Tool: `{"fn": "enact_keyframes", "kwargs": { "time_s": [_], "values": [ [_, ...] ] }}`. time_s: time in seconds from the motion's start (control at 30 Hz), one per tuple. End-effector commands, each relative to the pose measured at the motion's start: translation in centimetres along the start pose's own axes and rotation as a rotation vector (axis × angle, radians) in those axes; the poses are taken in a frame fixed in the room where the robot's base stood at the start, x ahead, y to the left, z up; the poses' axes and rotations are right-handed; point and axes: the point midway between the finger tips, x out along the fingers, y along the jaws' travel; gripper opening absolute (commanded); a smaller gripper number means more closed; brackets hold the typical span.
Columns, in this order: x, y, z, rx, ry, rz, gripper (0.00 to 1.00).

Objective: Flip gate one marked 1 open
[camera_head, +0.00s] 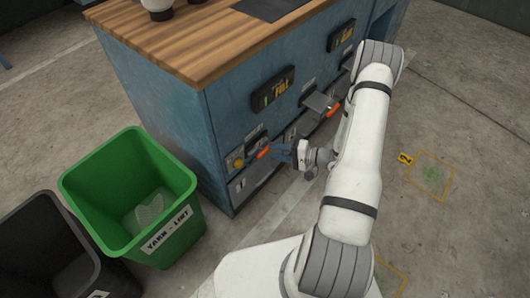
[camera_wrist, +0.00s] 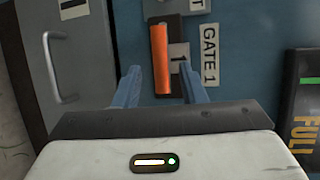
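The gate 1 lever has an orange handle (camera_wrist: 160,50) that stands upright in the wrist view, beside a white "GATE 1" label (camera_wrist: 210,54). In the head view the orange handle (camera_head: 263,152) sticks out from the blue cabinet front. My gripper (camera_wrist: 160,72) is open. Its two blue fingers appear on either side of the handle, with gaps on both sides. In the head view my gripper (camera_head: 281,151) is just right of the handle; I cannot tell how deep the handle sits between the fingers.
Another orange handle (camera_head: 332,111) sits farther right on the cabinet (camera_head: 222,105). "FULL" displays (camera_head: 273,89) are above. A grey door pull (camera_wrist: 60,68) is at left in the wrist view. A green bin (camera_head: 80,185) and black bin (camera_head: 40,240) stand left.

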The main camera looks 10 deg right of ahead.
Motion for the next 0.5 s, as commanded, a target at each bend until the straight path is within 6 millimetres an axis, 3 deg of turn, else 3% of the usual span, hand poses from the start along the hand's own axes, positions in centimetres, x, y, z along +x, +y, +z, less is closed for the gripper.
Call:
{"fn": "enact_keyframes", "kwargs": {
  "time_s": [0.2, 0.5],
  "values": [
    [3.4, 0.1, 0.1, -0.001, -0.004, 0.001, 0.38],
    [4.7, 0.0, 0.0, 0.0, 0.0, 0.001, 0.38]
  ]
}}
